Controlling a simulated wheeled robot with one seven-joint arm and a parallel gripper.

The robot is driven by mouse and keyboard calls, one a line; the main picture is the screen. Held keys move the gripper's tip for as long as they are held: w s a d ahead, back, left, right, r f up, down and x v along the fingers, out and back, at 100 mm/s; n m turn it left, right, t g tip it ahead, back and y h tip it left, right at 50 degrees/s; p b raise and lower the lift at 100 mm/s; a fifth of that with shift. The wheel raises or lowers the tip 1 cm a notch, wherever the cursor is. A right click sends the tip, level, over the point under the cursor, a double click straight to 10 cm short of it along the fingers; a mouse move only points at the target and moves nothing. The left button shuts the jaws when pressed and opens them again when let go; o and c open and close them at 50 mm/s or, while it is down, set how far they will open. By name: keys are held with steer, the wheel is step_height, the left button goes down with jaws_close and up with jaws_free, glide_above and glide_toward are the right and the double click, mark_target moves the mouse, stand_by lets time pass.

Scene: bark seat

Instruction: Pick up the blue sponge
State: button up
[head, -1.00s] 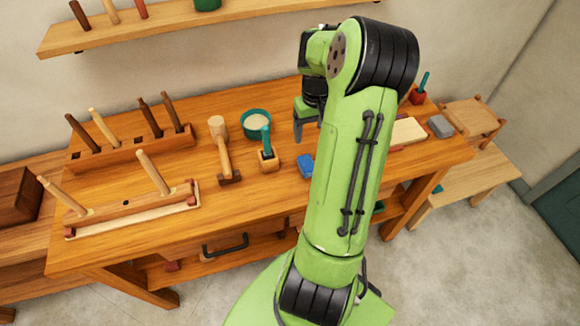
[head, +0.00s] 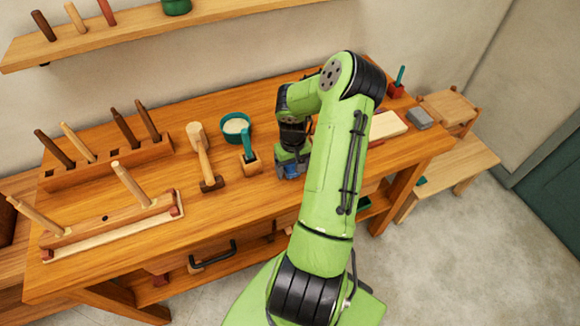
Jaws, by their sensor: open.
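The blue sponge (head: 291,170) lies on the wooden workbench (head: 225,205), right of the small wooden block with a teal handle. Only part of it shows, because my gripper (head: 290,164) is right over it. My gripper points down at the sponge with its jaws open. The fingertips are mostly hidden behind the wrist and arm, and I cannot tell whether they touch the sponge.
A pale board (head: 387,125) and a grey block (head: 420,118) lie to the right.

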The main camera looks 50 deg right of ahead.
steer(key=c, duration=1)
steer(key=shift+r, duration=0.15)
